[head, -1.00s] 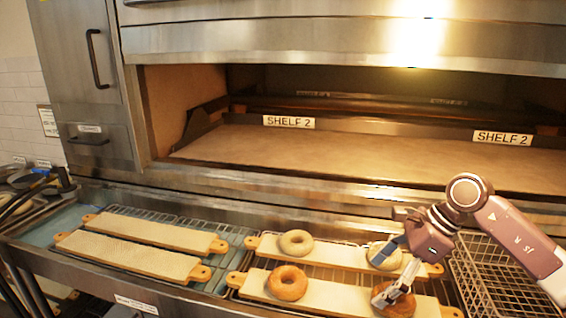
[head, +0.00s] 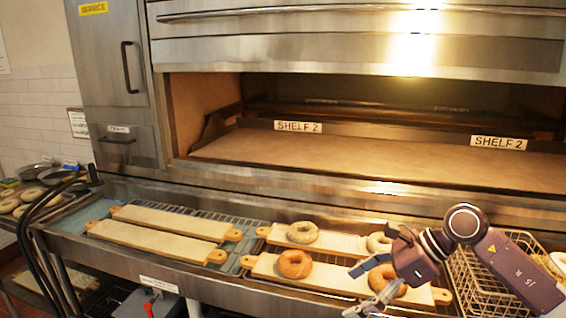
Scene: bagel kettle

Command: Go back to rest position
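My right gripper (head: 353,291) comes in from the right with its two fingers spread, and nothing shows between them. It is over the front edge of the near right board (head: 340,280). A browned bagel (head: 295,264) lies on that board left of the gripper. Another browned bagel (head: 396,290) is partly hidden behind the gripper. The far right board (head: 345,243) holds a paler seeded bagel (head: 303,232) and a second pale bagel (head: 379,242), partly covered by my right arm. My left gripper is not in view.
Two empty boards (head: 155,238) lie on the rack at left. The open oven deck (head: 370,158) behind is empty. A wire basket (head: 480,285) stands right, close to my arm. A tray of bagels (head: 30,195) is at far left.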

